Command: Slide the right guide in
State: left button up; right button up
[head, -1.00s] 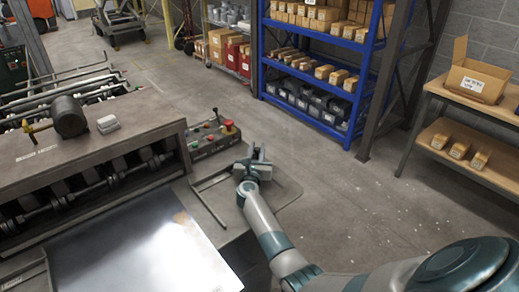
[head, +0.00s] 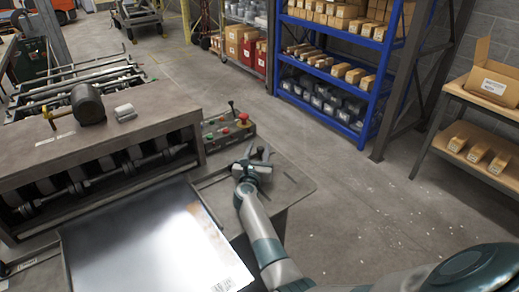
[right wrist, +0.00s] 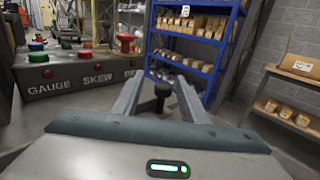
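My right gripper (head: 258,152) is above the side table, right of the metal sheet (head: 150,240). In the right wrist view its two fingers (right wrist: 160,95) stand apart. A dark round knob on a stem (right wrist: 162,90) shows between them, with gaps on both sides. I cannot tell whether the knob belongs to the guide. What looks like the right guide is a thin dark bar (head: 208,205) along the sheet's right edge. It lies very close to the sheet; contact is unclear. My left gripper is not in view.
A control box (head: 222,130) with coloured buttons stands behind the gripper, close on its left; the wrist view shows its labels. The roller machine (head: 95,150) is at left, with a dark cylindrical tool (head: 88,104) on top. Open floor and a blue shelf (head: 335,75) are beyond.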

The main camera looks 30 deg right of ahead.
jog(key=shift+d+r, duration=0.15)
jog(key=shift+r, duration=0.6)
jog(key=r, duration=0.3)
jog(key=shift+s+p, duration=0.25)
jog(key=shift+p, duration=0.15)
jog(key=s+d+r+p, duration=0.2)
jog(key=s+d+r, duration=0.3)
jog(key=s, duration=0.4)
jog(key=shift+s+d+r, duration=0.25)
jog(key=shift+s+r, duration=0.05)
jog(key=shift+r, duration=0.45)
jog(key=shift+a+f, duration=0.1)
